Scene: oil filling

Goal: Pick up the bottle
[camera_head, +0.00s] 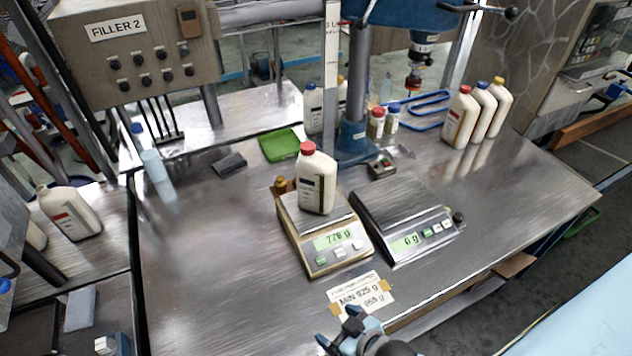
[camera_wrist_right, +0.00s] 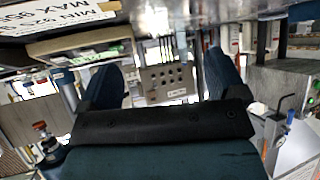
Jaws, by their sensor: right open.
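A white bottle with a red cap (camera_head: 316,180) stands upright on the left scale (camera_head: 335,246), whose green display seems to read about 776 g. My right gripper (camera_head: 338,326) is at the bottom edge of the head view, in front of the scale and well apart from the bottle. The right wrist view shows its two blue fingers (camera_wrist_right: 165,75) spread apart with nothing between them. I cannot make out the bottle in the wrist view. My left gripper is not in view.
A second scale (camera_head: 408,218), reading 0 g, stands right of the first. A paper sign (camera_head: 361,293) lies in front. Several capped bottles (camera_head: 478,112) stand at the back right. A green tray (camera_head: 279,145) and a blue drill-like machine (camera_head: 355,138) are behind.

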